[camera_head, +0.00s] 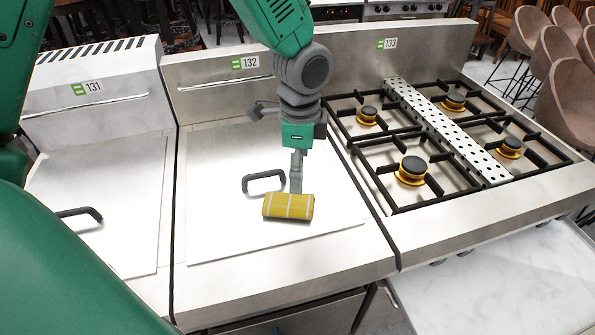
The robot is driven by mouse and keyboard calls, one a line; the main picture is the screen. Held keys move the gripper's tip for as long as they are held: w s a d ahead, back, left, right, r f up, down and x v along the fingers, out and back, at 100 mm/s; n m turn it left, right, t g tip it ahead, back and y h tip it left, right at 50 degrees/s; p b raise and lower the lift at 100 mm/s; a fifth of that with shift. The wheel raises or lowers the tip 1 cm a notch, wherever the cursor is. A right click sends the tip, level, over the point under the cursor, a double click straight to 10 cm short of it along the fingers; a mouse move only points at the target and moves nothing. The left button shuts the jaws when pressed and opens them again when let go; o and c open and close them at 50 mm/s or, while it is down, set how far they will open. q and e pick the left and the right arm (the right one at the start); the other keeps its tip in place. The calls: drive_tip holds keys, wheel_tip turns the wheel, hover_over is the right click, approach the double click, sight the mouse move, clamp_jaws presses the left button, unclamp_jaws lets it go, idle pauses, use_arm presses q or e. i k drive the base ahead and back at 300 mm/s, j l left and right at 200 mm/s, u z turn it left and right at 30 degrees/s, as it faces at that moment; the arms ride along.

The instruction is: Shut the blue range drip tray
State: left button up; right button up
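No blue range stands out; the ranges in view are steel, and I cannot tell which one is meant. No clearly recognisable drip tray shows. A pale marbled surface (490,285) lies below the front of the burner range (420,240); I cannot tell whether it is a tray, a counter or floor. My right gripper (297,186) points down over the middle range top labelled 132 (220,160). Its tips are at a yellow roll with white stripes (288,206); whether they grip it is unclear. My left gripper is out of view.
A dark handle (264,180) stands on the middle plate beside the roll. Another handle (80,213) is on the left unit, labelled 131. The right unit, labelled 133, has several burners, black grates and a perforated strip (440,125). Brown chairs (560,80) stand at the back right.

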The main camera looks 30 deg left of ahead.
sight(534, 280)
drive_tip(key=k, duration=1)
